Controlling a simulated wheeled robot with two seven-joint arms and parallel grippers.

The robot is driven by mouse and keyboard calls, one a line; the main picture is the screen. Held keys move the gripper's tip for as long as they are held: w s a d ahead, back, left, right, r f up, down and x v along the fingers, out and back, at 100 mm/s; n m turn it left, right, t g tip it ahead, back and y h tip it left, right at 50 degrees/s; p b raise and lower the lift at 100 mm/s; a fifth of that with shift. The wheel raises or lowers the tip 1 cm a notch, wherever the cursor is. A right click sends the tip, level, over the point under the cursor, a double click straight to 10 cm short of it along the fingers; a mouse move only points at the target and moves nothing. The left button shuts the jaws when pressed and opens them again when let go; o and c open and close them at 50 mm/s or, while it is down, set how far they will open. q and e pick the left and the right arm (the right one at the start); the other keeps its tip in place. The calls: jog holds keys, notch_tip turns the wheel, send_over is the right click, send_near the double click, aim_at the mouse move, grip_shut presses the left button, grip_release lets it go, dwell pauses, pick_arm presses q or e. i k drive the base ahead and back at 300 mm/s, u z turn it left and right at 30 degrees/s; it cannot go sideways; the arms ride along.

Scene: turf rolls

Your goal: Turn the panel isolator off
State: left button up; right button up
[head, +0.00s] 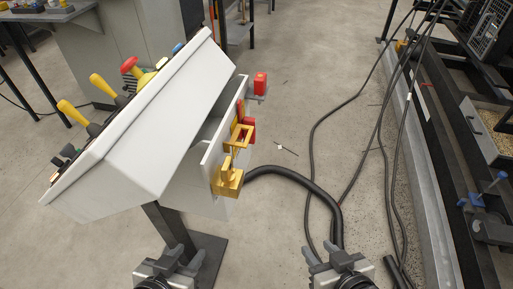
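A white control panel (165,115) stands tilted on a dark post, left of centre. On its right side plate are a yellow bracket (241,136) with a red part (249,131) behind it, a yellow box (228,184) below, and a red block (260,83) above. I cannot tell for certain which of these is the isolator, or its position. My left gripper (181,256) is at the bottom edge, below the panel, with its fingers apart and empty. My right gripper (322,254) is at the bottom, right of the panel and away from it, fingers apart and empty.
The panel's sloping face carries yellow levers (73,113) and a red mushroom button (130,65). A thick black hose (310,184) runs from the yellow box to the floor. Thin cables cross the floor. A dark metal frame (440,120) stands at the right.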

aim_at(246, 120)
jog(key=k, duration=0.2)
jog(key=z, duration=1.55)
jog(key=i, duration=0.85)
jog(key=u, duration=2.8)
